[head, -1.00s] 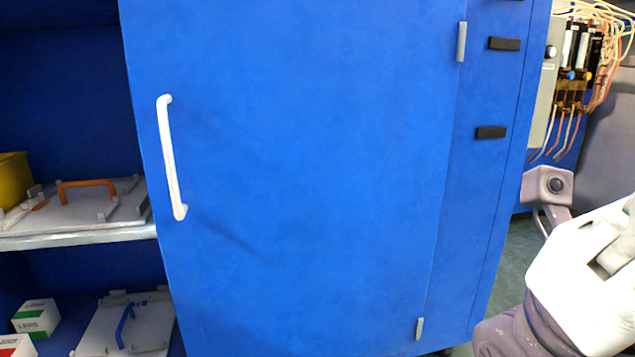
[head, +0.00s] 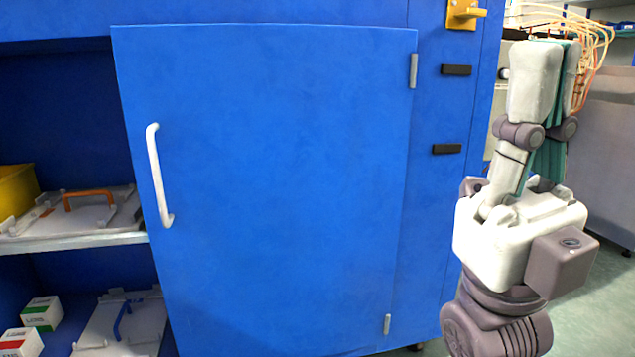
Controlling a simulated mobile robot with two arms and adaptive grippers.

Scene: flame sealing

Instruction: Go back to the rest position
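My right gripper (head: 553,70) stands at the right of the head view, fingers pointing up. It has pale finger shells with teal inner faces. One finger overlaps the other from this angle, so the gap between them cannot be judged. I see no object held in it. It is to the right of the blue cabinet door (head: 275,180), in front of the cabinet's right side and the aisle. My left gripper is not in view.
The blue door has a white handle (head: 159,175) and stands swung aside from the shelves at left. The shelf (head: 75,243) bears a grey plate with an orange handle (head: 90,196) and a yellow bin (head: 17,188). Small boxes (head: 41,313) sit below. Green floor shows at right.

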